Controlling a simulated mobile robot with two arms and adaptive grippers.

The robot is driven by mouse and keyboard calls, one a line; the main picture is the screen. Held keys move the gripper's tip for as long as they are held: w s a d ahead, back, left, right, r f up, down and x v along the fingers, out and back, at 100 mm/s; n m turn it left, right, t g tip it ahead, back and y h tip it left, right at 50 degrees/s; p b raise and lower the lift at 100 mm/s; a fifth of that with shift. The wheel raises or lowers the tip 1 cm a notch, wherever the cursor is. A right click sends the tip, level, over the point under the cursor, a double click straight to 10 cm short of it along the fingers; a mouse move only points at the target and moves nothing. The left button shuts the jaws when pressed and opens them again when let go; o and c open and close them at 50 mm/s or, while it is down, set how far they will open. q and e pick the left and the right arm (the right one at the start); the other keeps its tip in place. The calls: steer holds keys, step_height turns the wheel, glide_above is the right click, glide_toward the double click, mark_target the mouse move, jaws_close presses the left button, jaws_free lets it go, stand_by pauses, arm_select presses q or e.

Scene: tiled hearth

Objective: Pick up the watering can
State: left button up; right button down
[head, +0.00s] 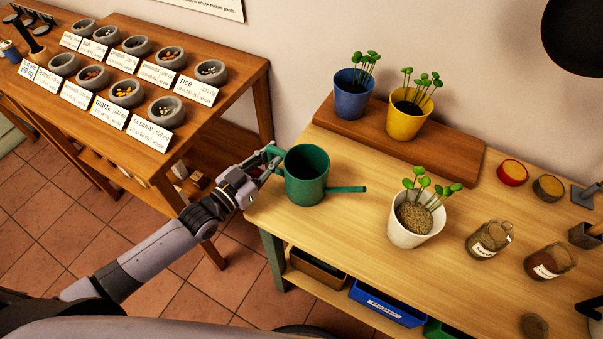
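The green watering can (306,186) is upright near the left end of the light wooden table, its thin spout pointing right. Its handle is on the left side, facing my arm. My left gripper (266,168) is at this handle, with its fingers beside or around it. The fingers are small and partly merge with the handle, so I cannot tell whether they are closed on it. The can's base appears at the tabletop, but any small gap under it cannot be made out. My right gripper is not in view.
A white pot (412,232) with seedlings stands right of the spout. Blue (351,101) and yellow (404,122) pots sit on a raised brown board (330,119) behind the can. Glass jars (487,241) stand farther right. A seed display table (228,103) is at left.

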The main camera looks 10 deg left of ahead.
arm_select(q)
jaws_close()
steer(key=shift+r, duration=0.1)
stand_by(0.7)
step_height(320, 180, up, 20)
stand_by(0.4)
stand_by(1.3)
